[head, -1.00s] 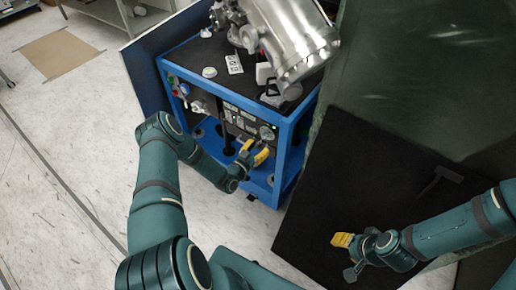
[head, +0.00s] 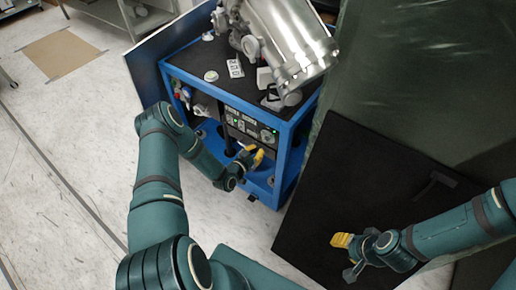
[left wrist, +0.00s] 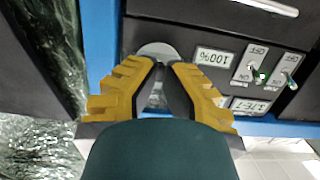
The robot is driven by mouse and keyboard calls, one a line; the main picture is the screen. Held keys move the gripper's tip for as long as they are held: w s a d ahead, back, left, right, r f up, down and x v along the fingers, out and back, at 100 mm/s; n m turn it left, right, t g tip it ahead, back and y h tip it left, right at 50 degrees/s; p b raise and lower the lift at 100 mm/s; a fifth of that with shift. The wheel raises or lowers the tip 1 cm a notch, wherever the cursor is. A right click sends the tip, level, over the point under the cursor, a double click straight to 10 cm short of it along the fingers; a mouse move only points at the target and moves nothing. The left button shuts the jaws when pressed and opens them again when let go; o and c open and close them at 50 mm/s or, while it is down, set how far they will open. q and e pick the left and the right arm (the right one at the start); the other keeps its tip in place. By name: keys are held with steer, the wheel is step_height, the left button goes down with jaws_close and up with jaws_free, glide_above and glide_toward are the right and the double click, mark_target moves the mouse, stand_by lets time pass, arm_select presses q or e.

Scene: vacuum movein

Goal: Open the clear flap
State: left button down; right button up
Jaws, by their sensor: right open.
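The blue cart's front panel (head: 250,125) has displays and switches. In the left wrist view the panel (left wrist: 222,75) appears upside down, with a 100% display. A round, pale, glassy-looking part (left wrist: 158,50) shows at the fingertips; I cannot tell whether it belongs to the clear flap, whose outline is not distinct. My left gripper (head: 254,155) is at the panel's lower right. In the left wrist view its yellow fingers (left wrist: 161,76) converge, with a narrow gap between the dark tips; a grip on anything is not clear. My right gripper (head: 341,241) is open and apart from the cart.
A large metal vacuum device (head: 285,45) lies over the cart's top. A blue upright frame post (head: 289,160) is just right of my left gripper. A black panel with a handle (head: 380,180) stands at right. Open floor (head: 80,130) lies to the left.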

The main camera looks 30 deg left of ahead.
mark_target(261, 143)
arm_select(q)
steer(key=r+g+p, duration=0.1)
steer(key=p, duration=0.1)
steer(key=r+g+p, duration=0.2)
steer(key=s+r+g+p, duration=0.1)
steer(key=r+g, duration=0.1)
steer(key=shift+s+a+r+y+p, duration=0.1)
steer(key=shift+r+y+p, duration=0.1)
steer(key=shift+y+p, duration=0.2)
steer(key=shift+w+r+g+y+p, duration=0.15)
steer(key=shift+r+g+p, duration=0.15)
steer(key=shift+r+g, duration=0.85)
steer(key=shift+w+r+g+y+p, duration=0.1)
steer(key=shift+r+g+y+p, duration=0.2)
steer(key=shift+r+g, duration=0.9)
steer(key=shift+w+r+g+y+p, duration=0.15)
steer(key=shift+r+g+p, duration=0.3)
steer(key=shift+g, duration=1.3)
